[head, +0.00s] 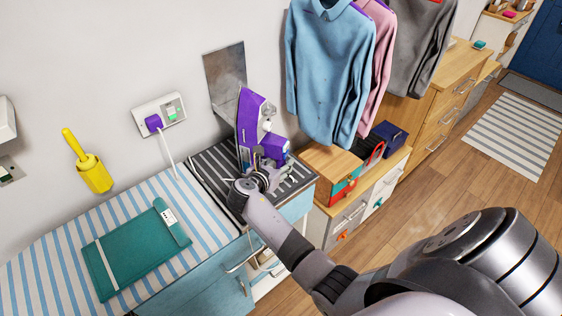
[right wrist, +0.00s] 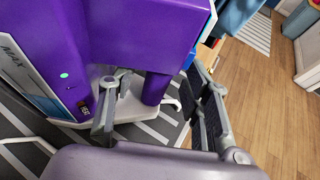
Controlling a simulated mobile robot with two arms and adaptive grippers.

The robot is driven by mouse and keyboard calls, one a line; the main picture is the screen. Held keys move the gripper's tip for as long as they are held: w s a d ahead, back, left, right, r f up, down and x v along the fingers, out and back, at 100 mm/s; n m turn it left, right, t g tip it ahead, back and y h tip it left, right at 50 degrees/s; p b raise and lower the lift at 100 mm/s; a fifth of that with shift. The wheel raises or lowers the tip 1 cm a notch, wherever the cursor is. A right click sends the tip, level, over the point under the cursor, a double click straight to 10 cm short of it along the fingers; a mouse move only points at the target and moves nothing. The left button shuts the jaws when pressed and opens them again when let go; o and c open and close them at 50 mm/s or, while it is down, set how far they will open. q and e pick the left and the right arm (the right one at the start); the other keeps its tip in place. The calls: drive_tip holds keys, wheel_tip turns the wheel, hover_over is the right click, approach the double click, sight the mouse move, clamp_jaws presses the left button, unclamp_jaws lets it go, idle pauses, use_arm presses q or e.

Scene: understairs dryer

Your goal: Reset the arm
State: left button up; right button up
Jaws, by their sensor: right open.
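My right arm reaches across the counter from the lower right in the head view. Its gripper (head: 272,165) is open, close in front of a purple and white appliance (head: 250,112) that looks like a steam iron on its base. In the right wrist view the two fingers of the open gripper (right wrist: 158,108) stand apart, with the purple body (right wrist: 140,30) close ahead. The left finger overlaps the appliance's lower part; I cannot tell whether it touches. My left gripper is not in view.
The appliance stands on a dark striped mat (head: 203,162) against a metal plate (head: 226,75). A teal folder (head: 130,255) lies on the striped counter at left. Shirts (head: 328,70) hang on the right, above boxes (head: 333,170) on a cabinet. Wooden floor (head: 440,190) is open at right.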

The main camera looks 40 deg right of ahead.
drive_tip(key=v, duration=1)
drive_tip(key=s+a+f+m+g+y, duration=0.15)
drive_tip(key=s+f+m+y, duration=0.45)
drive_tip(key=s+m, duration=0.6)
drive_tip(key=s+a+m+g+y, duration=0.1)
drive_tip(key=s+a+m+y, duration=0.3)
drive_tip(key=s, duration=0.3)
drive_tip(key=s+a+m+g+y, duration=0.1)
drive_tip(key=s+a+m+y, duration=0.1)
drive_tip(key=s+a+m, duration=0.35)
drive_tip(key=s+d+f+g+b, duration=0.1)
drive_tip(key=s+f, duration=0.1)
drive_tip(key=f, duration=1.1)
drive_tip(key=s+f, duration=0.2)
drive_tip(key=f, duration=1)
drive_tip(key=s+d+f+g, duration=0.1)
drive_tip(key=s+d+f, duration=0.2)
drive_tip(key=s+f, duration=1.4)
drive_tip(key=shift+f+b, duration=0.4)
drive_tip(key=shift+f, duration=0.15)
drive_tip(key=shift+d, duration=0.15)
drive_tip(key=shift+c, duration=0.3)
